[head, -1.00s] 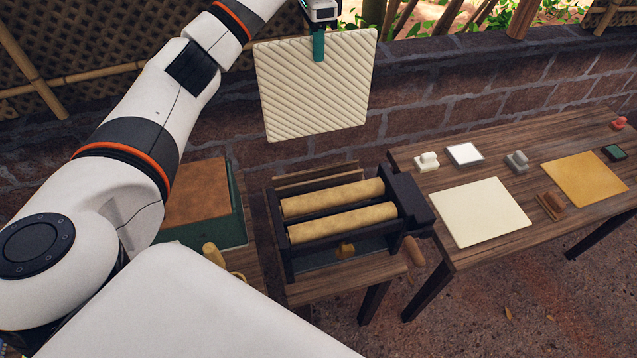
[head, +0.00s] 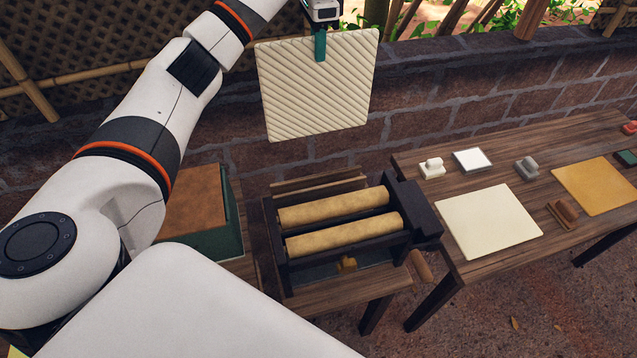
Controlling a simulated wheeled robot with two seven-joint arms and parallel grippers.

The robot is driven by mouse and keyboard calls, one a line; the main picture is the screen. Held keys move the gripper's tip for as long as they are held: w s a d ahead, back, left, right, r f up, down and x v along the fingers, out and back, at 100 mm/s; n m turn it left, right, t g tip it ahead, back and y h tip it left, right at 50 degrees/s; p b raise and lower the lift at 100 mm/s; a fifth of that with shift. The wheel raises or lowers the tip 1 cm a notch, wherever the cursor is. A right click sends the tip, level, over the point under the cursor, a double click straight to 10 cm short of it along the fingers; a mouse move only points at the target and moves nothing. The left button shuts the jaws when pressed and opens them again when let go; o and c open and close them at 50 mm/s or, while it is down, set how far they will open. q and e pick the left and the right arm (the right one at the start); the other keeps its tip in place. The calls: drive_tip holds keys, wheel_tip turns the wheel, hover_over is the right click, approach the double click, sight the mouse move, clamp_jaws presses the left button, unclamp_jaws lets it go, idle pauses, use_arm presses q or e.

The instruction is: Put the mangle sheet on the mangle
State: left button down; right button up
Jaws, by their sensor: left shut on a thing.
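The mangle sheet (head: 318,85) is a cream square with diagonal ridges. It hangs upright in the air above and behind the mangle, apart from it. My left gripper (head: 320,46) is shut on the sheet's top edge, with a teal fingertip showing in front of it. The mangle (head: 285,266) has a dark frame and two tan rollers (head: 333,206) lying side by side, with nothing on them. It stands on a small wooden table (head: 335,292). My right gripper is not in view.
A wooden table (head: 465,262) on the right holds a smooth cream sheet (head: 488,219), a yellow sheet (head: 597,185), a white tile (head: 472,160) and several small stamp-like tools. A green box with a brown top (head: 196,200) stands left of the mangle. A brick wall (head: 430,110) runs behind.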

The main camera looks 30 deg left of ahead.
sight(318, 101)
use_arm(q)
drive_tip(key=f+b, duration=0.6)
drive_tip(key=f, duration=0.1)
drive_tip(key=f+b, duration=0.6)
drive_tip(key=shift+w+a+f, duration=0.1)
drive_tip(key=shift+w+f, duration=0.1)
drive_tip(key=shift+f, duration=0.45)
wheel_tip(318, 101, down, 18)
drive_tip(key=p, duration=0.2)
drive_tip(key=shift+s+r, duration=0.1)
drive_tip(key=c, duration=1.3)
unclamp_jaws()
